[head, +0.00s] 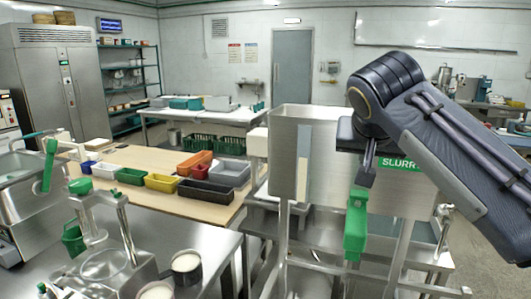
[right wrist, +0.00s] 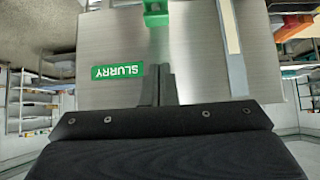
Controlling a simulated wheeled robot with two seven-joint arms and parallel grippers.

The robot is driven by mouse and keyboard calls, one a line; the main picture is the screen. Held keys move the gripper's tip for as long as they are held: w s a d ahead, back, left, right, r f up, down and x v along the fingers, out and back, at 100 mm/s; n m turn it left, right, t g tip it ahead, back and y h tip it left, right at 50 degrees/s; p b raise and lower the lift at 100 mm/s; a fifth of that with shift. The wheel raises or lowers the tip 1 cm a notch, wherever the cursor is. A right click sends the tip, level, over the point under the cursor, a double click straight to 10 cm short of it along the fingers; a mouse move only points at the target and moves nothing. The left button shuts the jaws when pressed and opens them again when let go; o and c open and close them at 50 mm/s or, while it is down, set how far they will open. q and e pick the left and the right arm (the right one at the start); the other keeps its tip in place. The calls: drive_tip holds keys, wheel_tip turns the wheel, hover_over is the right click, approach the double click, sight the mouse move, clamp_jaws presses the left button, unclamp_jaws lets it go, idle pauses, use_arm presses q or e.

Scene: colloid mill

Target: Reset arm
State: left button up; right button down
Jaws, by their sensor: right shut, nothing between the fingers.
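My right arm comes in from the right of the head view. Its gripper (head: 367,180) points down in front of the steel tank with the green SLURRY label (head: 400,164). In the right wrist view the gripper's fingers (right wrist: 158,78) are together with nothing between them. The label (right wrist: 117,71) appears upside down beside them. A green valve handle (head: 356,225) hangs just below the fingertips in the head view. It also shows at the top of the right wrist view (right wrist: 156,12), apart from the fingers. My left gripper is not in view.
The steel tank (head: 290,150) stands close to my right arm. A steel machine with green handles (head: 95,225) and open cans (head: 186,267) are at the front left. A wooden table (head: 130,160) holds several coloured bins. Open floor lies at the right.

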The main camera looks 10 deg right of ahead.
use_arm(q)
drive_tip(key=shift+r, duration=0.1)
use_arm(e)
drive_tip(key=s+a+f+n+y, duration=0.1)
drive_tip(key=s+a+f+y, duration=0.2)
drive_tip(key=s+f, duration=0.4)
drive_tip(key=s+a+f+n+g+y, duration=0.1)
drive_tip(key=s+a+f+n+y, duration=0.1)
drive_tip(key=s+f, duration=0.6)
drive_tip(key=s+a+f+n+g+y, duration=0.1)
drive_tip(key=s+a+f+y, duration=0.2)
drive_tip(key=s+f, duration=0.4)
wheel_tip(320, 180, down, 10)
drive_tip(key=shift+s+a+r+y, duration=0.15)
drive_tip(key=shift+s+a+y, duration=0.2)
drive_tip(key=shift+a, duration=0.15)
drive_tip(key=shift+n, duration=0.3)
